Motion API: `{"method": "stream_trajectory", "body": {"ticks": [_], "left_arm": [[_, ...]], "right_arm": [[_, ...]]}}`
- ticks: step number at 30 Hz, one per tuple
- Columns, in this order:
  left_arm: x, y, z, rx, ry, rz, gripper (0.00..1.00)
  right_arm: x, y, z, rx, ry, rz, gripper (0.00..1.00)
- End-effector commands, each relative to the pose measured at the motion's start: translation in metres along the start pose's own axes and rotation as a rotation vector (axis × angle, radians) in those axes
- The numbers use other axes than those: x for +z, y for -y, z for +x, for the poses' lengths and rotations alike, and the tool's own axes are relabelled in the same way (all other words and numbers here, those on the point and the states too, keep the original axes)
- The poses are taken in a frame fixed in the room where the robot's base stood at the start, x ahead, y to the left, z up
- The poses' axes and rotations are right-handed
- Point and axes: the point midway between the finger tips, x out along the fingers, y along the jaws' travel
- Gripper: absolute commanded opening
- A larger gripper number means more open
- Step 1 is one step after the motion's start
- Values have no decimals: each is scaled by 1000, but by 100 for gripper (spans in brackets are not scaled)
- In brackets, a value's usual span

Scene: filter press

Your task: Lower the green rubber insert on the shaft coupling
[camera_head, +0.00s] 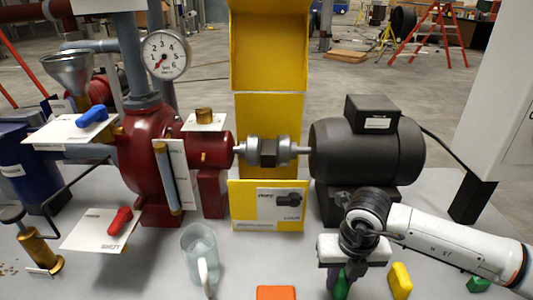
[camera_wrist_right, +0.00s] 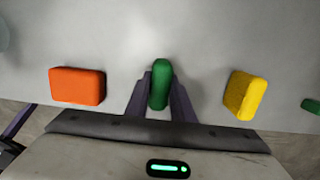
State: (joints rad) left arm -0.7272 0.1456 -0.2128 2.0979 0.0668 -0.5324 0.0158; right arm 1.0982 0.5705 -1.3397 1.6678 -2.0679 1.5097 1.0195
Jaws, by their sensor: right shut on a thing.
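The shaft coupling (camera_head: 268,151) is a pair of grey metal hubs with a dark middle, on the shaft between the red pump (camera_head: 155,165) and the black motor (camera_head: 370,150). My right gripper (camera_head: 338,284) is at the front of the table, below and to the right of the coupling. It is shut on a green rubber insert (camera_wrist_right: 160,84), which stands between the two fingers in the right wrist view. In the head view the insert (camera_head: 342,286) is partly hidden by the gripper.
An orange block (camera_wrist_right: 77,86) and a yellow block (camera_wrist_right: 245,95) lie on either side of the held insert. Another green piece (camera_head: 478,284) lies at the far right. A clear jug (camera_head: 199,255) stands left of the gripper. A yellow guard (camera_head: 268,75) stands open behind the coupling.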

Motion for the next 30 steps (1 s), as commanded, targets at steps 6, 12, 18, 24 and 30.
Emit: {"method": "stream_trajectory", "body": {"ticks": [6, 12, 18, 24, 30], "left_arm": [[-4, 0, 2, -1, -8, 2, 81], [-19, -1, -12, -4, -2, 9, 81], [-23, -1, -21, -10, 19, 21, 81], [-22, -1, -21, -12, 25, 26, 81], [-32, -2, -28, -15, 24, 28, 81]], "right_arm": [[0, 0, 0, 0, 1, 0, 0], [2, -3, -22, 5, 0, -5, 0], [4, -1, -41, 3, -2, -1, 0], [6, 0, -47, 0, 1, 0, 0], [8, 0, -63, 1, 1, 0, 0]]}}
